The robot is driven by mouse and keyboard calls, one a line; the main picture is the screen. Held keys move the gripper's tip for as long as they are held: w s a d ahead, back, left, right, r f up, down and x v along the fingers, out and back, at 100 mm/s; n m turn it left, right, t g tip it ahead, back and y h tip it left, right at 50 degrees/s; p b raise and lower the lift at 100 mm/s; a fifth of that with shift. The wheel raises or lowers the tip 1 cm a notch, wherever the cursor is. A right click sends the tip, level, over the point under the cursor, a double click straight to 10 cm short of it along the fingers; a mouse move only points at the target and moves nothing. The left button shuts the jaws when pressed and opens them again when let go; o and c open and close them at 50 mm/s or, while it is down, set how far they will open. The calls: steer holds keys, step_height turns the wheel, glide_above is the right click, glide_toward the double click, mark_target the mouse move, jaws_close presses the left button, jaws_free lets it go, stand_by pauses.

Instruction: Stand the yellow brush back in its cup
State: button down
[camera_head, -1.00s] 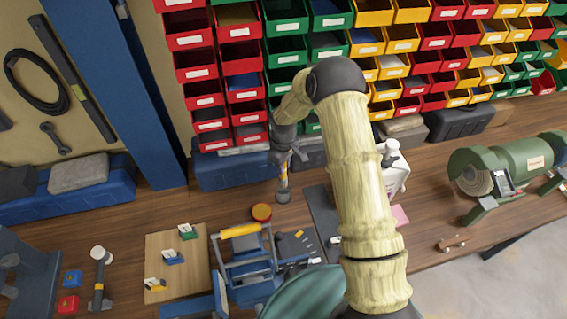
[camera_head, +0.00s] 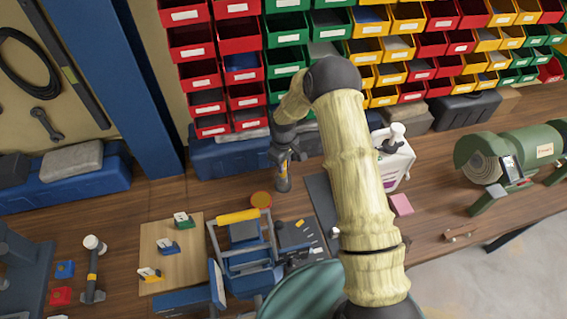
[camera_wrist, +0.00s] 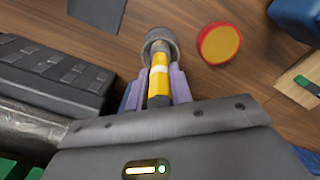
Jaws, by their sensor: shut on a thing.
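The yellow brush (camera_wrist: 159,80) is held between the pale purple fingers of my gripper (camera_wrist: 157,92) in the wrist view. It has a yellow handle with a white band. A round grey cup-like rim (camera_wrist: 160,40) surrounds its far end; I cannot tell how deep the brush sits inside. In the head view my gripper (camera_head: 285,156) points down over the bench, with the yellow brush (camera_head: 283,171) below it. The grey cup-like piece (camera_head: 282,186) shows at the brush's lower end. The cup's inside is hidden.
A round red tub with an orange top (camera_head: 261,200) stands close by, to the left. A blue case (camera_head: 225,158) lies behind, below the bins. A yellow-handled tool carrier (camera_head: 240,217) stands in front. A white bottle (camera_head: 392,152) and green grinder (camera_head: 505,155) are at right.

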steer(key=c, duration=1.2)
jaws_free()
steer(key=shift+o, duration=0.2)
steer(key=shift+r, duration=0.1)
step_height(320, 180, up, 17)
steer(key=b, duration=0.4)
steer(key=shift+r, duration=0.15)
